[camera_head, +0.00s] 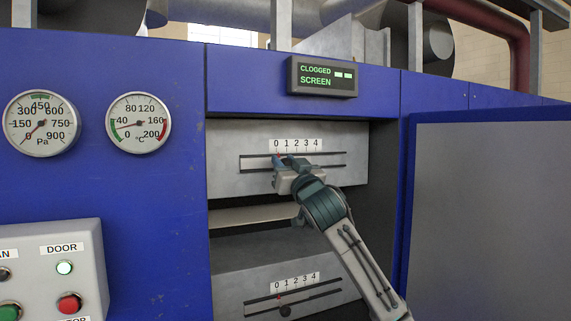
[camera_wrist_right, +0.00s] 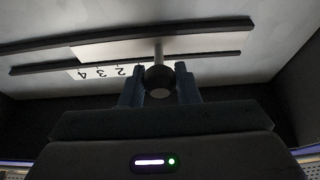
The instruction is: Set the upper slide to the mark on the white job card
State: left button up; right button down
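The upper slide (camera_head: 330,163) is a dark slot in a grey panel inside the blue machine, under a white scale (camera_head: 296,145) marked 0 to 4. My right gripper (camera_head: 280,161) is at the slot's left part, near the 0, and covers the knob in the head view. In the right wrist view the round dark knob (camera_wrist_right: 159,77) sits between the two fingers (camera_wrist_right: 160,90), which appear to touch both its sides. The scale (camera_wrist_right: 97,72) there shows 2, 3 and 4. The white job card is not in view. My left gripper is not in view.
A lower slide (camera_head: 310,295) with its own scale and a dark knob is below. An open door (camera_head: 490,210) stands at the right. A button box (camera_head: 60,270), two gauges (camera_head: 139,123) and a display (camera_head: 322,77) reading "CLOGGED SCREEN" are on the front.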

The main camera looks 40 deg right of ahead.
jog(key=shift+s+d+f+b, duration=0.15)
jog(key=shift+d+b, duration=0.25)
jog(key=shift+b, duration=0.1)
jog(key=d+b, duration=0.1)
jog(key=d, duration=0.1)
jog(key=s+d+b, duration=0.1)
jog(key=d, duration=0.1)
jog(key=s+d+b, duration=0.1)
jog(key=d+b, duration=0.1)
jog(key=d, duration=0.1)
jog(key=shift+s, duration=0.15)
jog(key=shift+s+d, duration=0.1)
jog(key=shift+d, duration=0.25)
